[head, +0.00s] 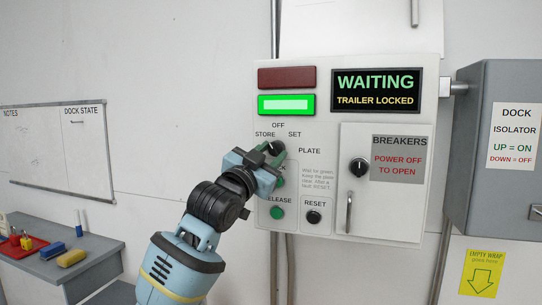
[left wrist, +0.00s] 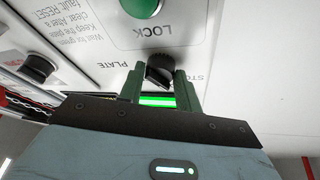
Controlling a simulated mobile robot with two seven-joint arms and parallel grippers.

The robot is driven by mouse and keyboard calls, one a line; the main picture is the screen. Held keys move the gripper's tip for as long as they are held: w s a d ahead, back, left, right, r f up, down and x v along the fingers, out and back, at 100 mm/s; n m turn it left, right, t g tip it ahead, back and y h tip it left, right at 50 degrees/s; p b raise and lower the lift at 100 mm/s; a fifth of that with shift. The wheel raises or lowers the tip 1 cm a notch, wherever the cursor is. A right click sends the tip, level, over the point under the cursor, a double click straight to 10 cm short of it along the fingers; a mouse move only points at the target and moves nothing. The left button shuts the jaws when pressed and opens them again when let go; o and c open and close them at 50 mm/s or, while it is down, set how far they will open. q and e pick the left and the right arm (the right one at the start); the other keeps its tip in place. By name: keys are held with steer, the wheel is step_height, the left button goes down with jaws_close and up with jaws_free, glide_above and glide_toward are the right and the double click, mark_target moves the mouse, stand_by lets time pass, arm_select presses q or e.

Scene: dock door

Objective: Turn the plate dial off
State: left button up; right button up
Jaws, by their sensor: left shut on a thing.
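The plate dial (head: 273,148) is a black knob on the white control panel (head: 350,225), below the printed words STORE, OFF and SET. My left gripper (head: 273,152) is at the dial, with its green fingers on either side of it, shut on it. The dial also shows in the left wrist view (left wrist: 160,70), between the two green fingers (left wrist: 160,85). The dial's exact pointer direction is hard to make out. The display (head: 375,90) reads WAITING, TRAILER LOCKED. My right gripper is not in view.
Below the dial are a partly hidden green LOCK button (head: 279,181), a green RELEASE button (head: 277,213) and a black RESET knob (head: 313,217). The breakers door (head: 383,210) with its own knob is to the right. A grey isolator box (head: 480,150) stands further right. A desk (head: 75,262) is at left.

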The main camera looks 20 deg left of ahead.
arm_select(q)
steer(key=m+g, duration=0.1)
steer(key=m, duration=0.1)
steer(key=m+h, duration=0.1)
steer(key=m, duration=0.2)
steer(key=m+g+h, duration=0.1)
steer(key=m, duration=0.1)
steer(key=shift+a+r+g, duration=0.25)
steer(key=shift+a+g, duration=0.05)
steer(key=shift+m, duration=0.4)
steer(key=o, duration=1)
steer(key=shift+c, duration=0.2)
steer(key=v, duration=0.7)
steer(key=shift+s+a, duration=0.2)
steer(key=shift+s, duration=0.1)
steer(key=shift+f, duration=0.1)
